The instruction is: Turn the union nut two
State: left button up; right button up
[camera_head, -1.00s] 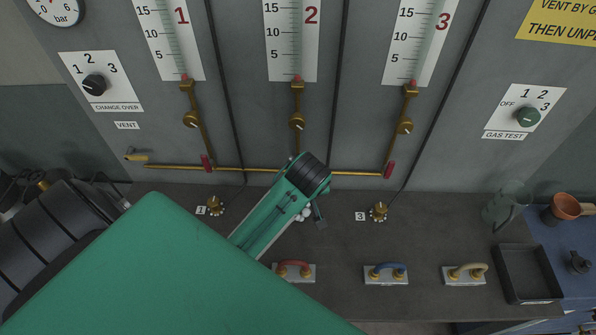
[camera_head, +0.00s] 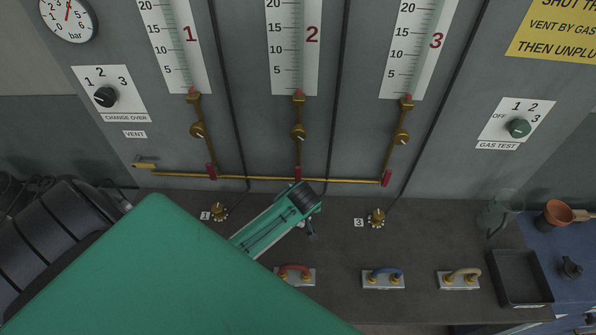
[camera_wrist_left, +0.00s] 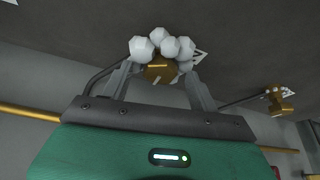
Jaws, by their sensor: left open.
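My left arm, green with a black wrist band, reaches in from the lower left of the head view. Its gripper (camera_head: 307,228) is low over the bench at the middle station and mostly hides union nut two there. In the left wrist view, the brass union nut two (camera_wrist_left: 158,72) sits between the two grey fingers of my left gripper (camera_wrist_left: 160,76). The fingers are open on either side of it; whether they touch it is unclear. White rounded lumps (camera_wrist_left: 170,46) cluster around the nut. My right gripper is not in view.
Brass fittings stand at station 1 (camera_head: 219,212) and station 3 (camera_head: 377,218). A black tray (camera_head: 520,278) is at right. A brass pipe (camera_head: 245,178) crosses the panel.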

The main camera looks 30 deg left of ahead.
pick_arm(q)
jog(key=c, duration=1)
